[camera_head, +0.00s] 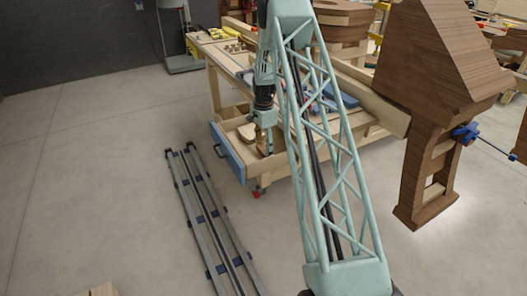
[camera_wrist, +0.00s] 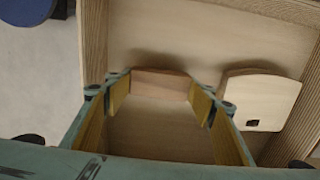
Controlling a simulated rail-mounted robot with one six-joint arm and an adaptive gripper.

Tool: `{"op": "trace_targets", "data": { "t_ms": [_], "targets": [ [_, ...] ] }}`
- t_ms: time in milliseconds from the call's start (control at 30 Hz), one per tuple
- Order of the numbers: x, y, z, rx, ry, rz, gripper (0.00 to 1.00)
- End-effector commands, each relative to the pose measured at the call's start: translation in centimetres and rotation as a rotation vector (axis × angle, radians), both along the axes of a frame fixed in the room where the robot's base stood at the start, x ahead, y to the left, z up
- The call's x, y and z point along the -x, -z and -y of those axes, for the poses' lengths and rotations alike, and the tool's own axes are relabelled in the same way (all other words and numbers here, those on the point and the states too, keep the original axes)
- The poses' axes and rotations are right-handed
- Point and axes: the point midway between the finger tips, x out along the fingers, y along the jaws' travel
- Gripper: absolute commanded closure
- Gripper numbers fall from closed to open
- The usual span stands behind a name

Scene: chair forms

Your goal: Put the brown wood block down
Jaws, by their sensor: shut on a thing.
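The brown wood block (camera_wrist: 160,84) sits between the two yellow-padded fingertips of my gripper (camera_wrist: 160,97) in the wrist view. The fingers are shut on its two ends. Block and fingers are over the floor of an open wooden drawer (camera_wrist: 160,135), with shadow close behind the block. I cannot tell whether the block touches the drawer floor. In the head view my gripper (camera_head: 265,147) points down into the drawer, behind its blue front (camera_head: 227,153). The block is too small there to make out clearly.
A pale rounded wood piece (camera_wrist: 259,99) lies in the drawer, right of the block in the wrist view. A workbench (camera_head: 215,55) with parts on top stands over the drawer. Grey rails (camera_head: 208,215) lie on the floor. A large brown chair form (camera_head: 430,130) is at right.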

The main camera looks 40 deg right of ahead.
Motion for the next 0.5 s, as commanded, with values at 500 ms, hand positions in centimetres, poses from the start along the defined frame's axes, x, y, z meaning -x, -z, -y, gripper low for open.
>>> {"op": "trace_targets", "data": {
  "t_ms": [500],
  "targets": [
    [-0.04,1.34,0.03,0.0,0.0,0.001,0.62]
  ]
}}
